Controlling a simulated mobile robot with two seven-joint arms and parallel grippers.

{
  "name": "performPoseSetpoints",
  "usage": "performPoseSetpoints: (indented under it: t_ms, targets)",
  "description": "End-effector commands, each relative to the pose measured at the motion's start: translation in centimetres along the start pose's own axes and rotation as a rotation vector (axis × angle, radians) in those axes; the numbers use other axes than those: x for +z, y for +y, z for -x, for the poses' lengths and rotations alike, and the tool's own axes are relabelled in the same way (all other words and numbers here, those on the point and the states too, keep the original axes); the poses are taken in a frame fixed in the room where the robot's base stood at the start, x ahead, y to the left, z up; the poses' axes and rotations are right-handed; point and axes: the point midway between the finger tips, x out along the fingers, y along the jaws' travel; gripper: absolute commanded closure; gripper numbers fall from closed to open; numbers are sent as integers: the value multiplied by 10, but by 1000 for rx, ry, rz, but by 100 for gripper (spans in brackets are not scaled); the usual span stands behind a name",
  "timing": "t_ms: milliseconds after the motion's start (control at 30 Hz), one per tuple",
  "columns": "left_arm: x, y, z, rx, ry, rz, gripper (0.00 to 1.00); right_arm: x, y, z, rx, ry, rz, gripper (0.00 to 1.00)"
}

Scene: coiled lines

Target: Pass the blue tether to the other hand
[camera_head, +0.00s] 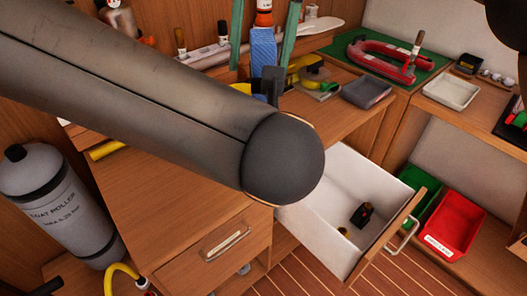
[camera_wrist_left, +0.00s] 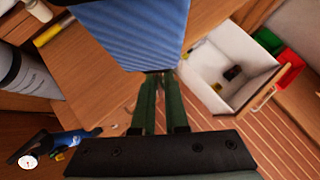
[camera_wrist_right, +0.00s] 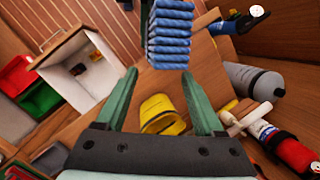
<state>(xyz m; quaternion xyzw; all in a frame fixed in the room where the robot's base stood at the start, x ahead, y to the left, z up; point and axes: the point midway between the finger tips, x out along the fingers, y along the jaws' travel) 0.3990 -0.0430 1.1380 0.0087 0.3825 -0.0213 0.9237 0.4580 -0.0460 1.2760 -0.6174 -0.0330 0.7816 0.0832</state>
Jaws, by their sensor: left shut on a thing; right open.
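The blue tether (camera_head: 263,50) is a coiled, stacked bundle held in the air above the desk. My left gripper (camera_wrist_left: 163,78) is shut on it; the tether (camera_wrist_left: 140,32) fills the top of the left wrist view, beyond the fingertips. In the head view my left arm hides much of the desk. My right gripper (camera_wrist_right: 158,74) is open, its two green fingers apart and empty. In the right wrist view the tether (camera_wrist_right: 170,38) lies ahead of the fingertips, roughly in line with the gap. In the head view the green fingers appear on either side of the tether.
An open white drawer (camera_head: 335,185) with small items juts out at the front. A grey cylinder (camera_head: 55,195) stands at the left. Red (camera_head: 448,222) and green bins sit low at the right. A yellow object (camera_wrist_right: 160,113) lies below my right gripper. A grey tray (camera_head: 367,91) is on the desk.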

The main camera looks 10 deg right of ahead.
Motion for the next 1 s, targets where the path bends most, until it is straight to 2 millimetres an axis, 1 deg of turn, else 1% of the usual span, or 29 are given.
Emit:
performPoseSetpoints:
  t_ms: [33,100,200,300,367,400,467,500,567,600,633,700,767,800,933,1000]
  targets:
    - [1,0,0,0,-2,1,100,-8,-10,-20,-68,-31,-24,30]
    - [1,0,0,0,-2,1,100,-19,-27,-38,-181,-51,-76,30]
    - [1,0,0,0,-2,1,100,-34,-50,-58,-358,-90,-172,30]
    - [1,0,0,0,-2,1,100,-50,-72,-70,-563,-149,-304,30]
    - [1,0,0,0,-2,1,100,-62,-82,-72,-697,-196,-402,30]
    - [1,0,0,0,-3,1,100,-72,-87,-72,-789,-228,-472,30]
    - [1,0,0,0,-2,1,100,-86,-90,-68,-927,-282,-584,30]
    - [1,0,0,0,-2,1,100,-98,-88,-64,-1020,-319,-663,30]
    - [1,0,0,0,-2,1,100,-116,-81,-57,-1158,-379,-783,30]
    - [1,0,0,0,-2,1,100,-129,-73,-52,-1251,-418,-863,30]
    - [1,0,0,0,-2,1,100,-130,-74,-56,-1287,-480,-914,30]
    - [1,0,0,0,-2,1,100,-122,-86,-77,-1314,-679,-1017,30]
    - [1,0,0,0,-2,1,100,-120,-89,-90,-1341,-842,-1116,30]
    - [1,0,0,0,-2,1,100,-119,-89,-99,-1354,-953,-1183,30]
    - [1,0,0,0,-2,1,100,-120,-83,-126,-1376,-1318,-1408,30]
    - [1,0,0,0,-2,1,100,-122,-74,-143,-1372,-1520,-1531,30]
